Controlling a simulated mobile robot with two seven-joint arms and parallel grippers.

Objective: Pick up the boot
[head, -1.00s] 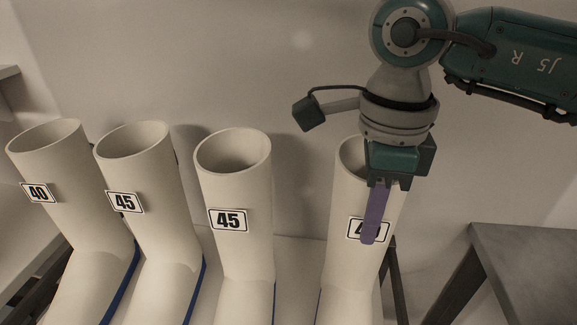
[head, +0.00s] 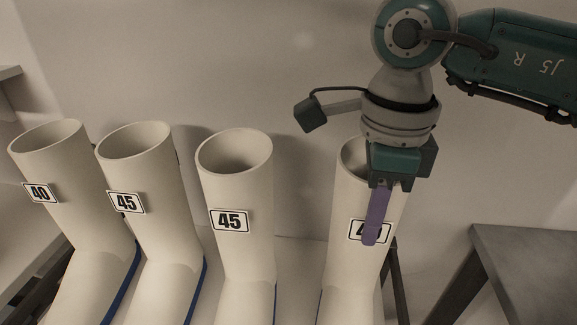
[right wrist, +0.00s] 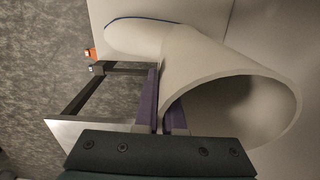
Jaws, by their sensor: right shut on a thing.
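Several white rubber boots stand upright in a row in the head view. The rightmost boot (head: 345,255) has a label partly hidden behind a purple finger of my right gripper (head: 376,215). My right gripper points down at this boot's shaft and is shut on its wall, near the top opening. In the right wrist view the boot (right wrist: 225,70) lies across the picture with its open top at the right, and the purple fingers of my right gripper (right wrist: 163,110) meet at its rim. My left gripper is not in view.
The other boots are labelled 40 (head: 60,175), 45 (head: 140,185) and 45 (head: 237,180), with a gap between the last and the held one. A grey metal table (head: 525,250) stands at the right. A pale wall is behind.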

